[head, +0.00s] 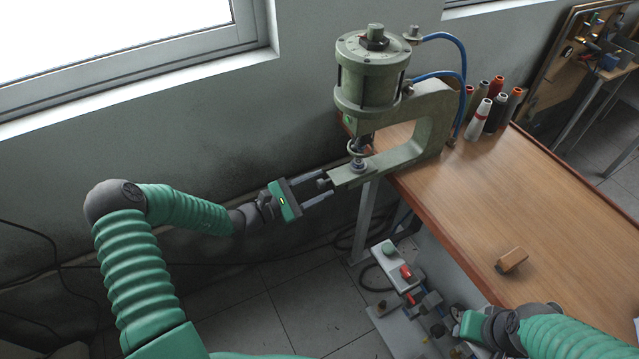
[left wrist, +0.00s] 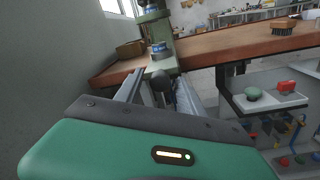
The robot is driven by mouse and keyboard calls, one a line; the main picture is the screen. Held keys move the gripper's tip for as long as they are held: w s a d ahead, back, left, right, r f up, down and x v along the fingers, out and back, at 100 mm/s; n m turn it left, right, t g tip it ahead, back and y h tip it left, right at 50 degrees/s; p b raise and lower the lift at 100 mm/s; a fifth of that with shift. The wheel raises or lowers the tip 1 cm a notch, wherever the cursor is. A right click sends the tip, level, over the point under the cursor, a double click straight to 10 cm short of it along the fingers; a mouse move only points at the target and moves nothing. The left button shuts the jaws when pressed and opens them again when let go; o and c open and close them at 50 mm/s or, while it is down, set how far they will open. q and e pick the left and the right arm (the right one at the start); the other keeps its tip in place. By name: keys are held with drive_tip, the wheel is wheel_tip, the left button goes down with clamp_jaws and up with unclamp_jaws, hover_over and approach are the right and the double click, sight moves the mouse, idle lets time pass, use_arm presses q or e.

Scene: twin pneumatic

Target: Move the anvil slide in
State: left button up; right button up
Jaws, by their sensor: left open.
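The grey-green pneumatic press (head: 372,75) stands at the left end of the wooden table. Its lower arm juts left past the table edge and carries the anvil slide (head: 345,175), with a small round metal anvil (head: 357,165) on top. A dark knob (head: 322,184) sits at the slide's outer end; it also shows in the left wrist view (left wrist: 160,86). My left gripper (head: 329,185) is open, with one finger on each side of the knob. Contact cannot be told. My right gripper (head: 468,326) is low at the right, its fingers not clear.
A wooden brush (head: 512,260) lies on the table (head: 480,210). Below the table edge is a control box with a green button (head: 389,248) and a red switch (head: 406,271). The wall runs close behind my left arm.

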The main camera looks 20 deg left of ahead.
use_arm(q)
drive_tip(key=b+v, duration=0.1)
drive_tip(key=v, duration=1.5)
drive_tip(key=shift+a, duration=0.15)
